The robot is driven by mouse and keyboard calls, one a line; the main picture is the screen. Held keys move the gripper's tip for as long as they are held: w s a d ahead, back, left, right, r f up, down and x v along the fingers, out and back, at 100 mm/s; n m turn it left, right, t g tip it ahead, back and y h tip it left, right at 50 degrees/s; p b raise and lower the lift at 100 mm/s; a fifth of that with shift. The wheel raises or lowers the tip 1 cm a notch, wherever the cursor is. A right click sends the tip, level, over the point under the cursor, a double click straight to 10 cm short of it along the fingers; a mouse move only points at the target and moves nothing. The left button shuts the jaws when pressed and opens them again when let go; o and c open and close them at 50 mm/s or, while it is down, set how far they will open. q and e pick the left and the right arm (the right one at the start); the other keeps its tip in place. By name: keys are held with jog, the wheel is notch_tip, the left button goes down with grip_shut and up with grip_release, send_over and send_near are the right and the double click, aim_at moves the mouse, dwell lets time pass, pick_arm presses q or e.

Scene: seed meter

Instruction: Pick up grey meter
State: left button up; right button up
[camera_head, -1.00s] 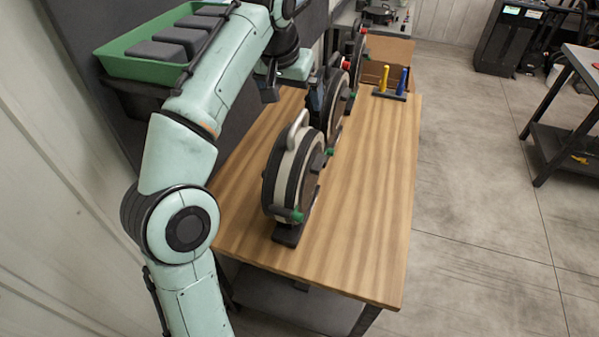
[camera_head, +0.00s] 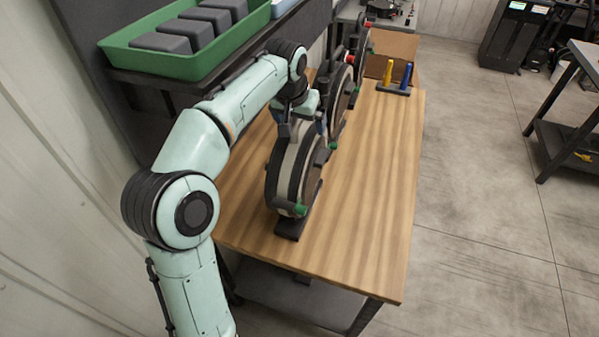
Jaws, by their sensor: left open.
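The nearest round meter, with a light grey rim band and dark sides (camera_head: 289,177), stands upright on a dark foot on the wooden table (camera_head: 365,220). It has a green knob (camera_head: 301,210) low on its front. My left gripper (camera_head: 303,129) is open at the top of this meter, with its fingers pointing down around where the handle is. The gripper mostly hides the handle, and I cannot tell whether the fingers touch it. My right gripper is not in view.
Other round meters (camera_head: 339,95) stand in a row behind, close to my left gripper. A green tray (camera_head: 190,66) with grey blocks sits on a shelf at the upper left. Yellow and blue pegs (camera_head: 389,72) stand at the table's back. The table's right side is clear.

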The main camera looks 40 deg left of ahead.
pick_arm(q)
jog(key=c, duration=1.7)
jog(key=shift+w+r, duration=0.1)
jog(key=shift+r, duration=0.1)
jog(key=shift+c, duration=0.5)
jog(key=shift+r, duration=0.1)
